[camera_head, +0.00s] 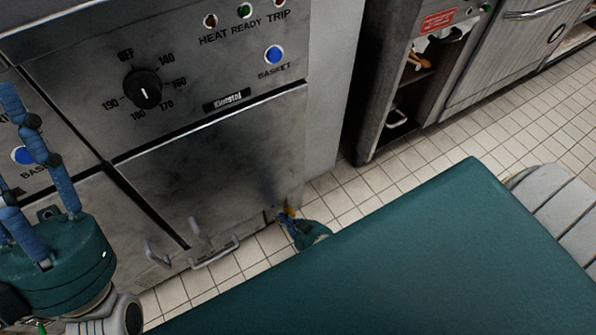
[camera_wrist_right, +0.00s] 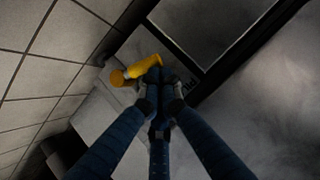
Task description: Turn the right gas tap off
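The gas tap shows as a small yellow handle (camera_head: 291,211) low at the fryer's bottom right corner, near the floor. In the right wrist view the yellow tap handle (camera_wrist_right: 140,72) lies just beyond and left of my fingertips, partly covered by them. My right gripper (camera_head: 287,218) is down at the tap, with its blue fingers at the handle. In the wrist view its fingers (camera_wrist_right: 156,82) come close together at the handle; whether they grip it is unclear. My left gripper (camera_head: 20,150) is at the left edge, its visible fingers apart and nothing seen between them.
The steel fryer front (camera_head: 200,170) has a black dial (camera_head: 143,89), a blue basket button (camera_head: 274,55) and low door handles (camera_head: 214,253). An open cabinet (camera_head: 405,95) stands at right. Tiled floor (camera_head: 430,150) is clear between. My green body covers the lower right.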

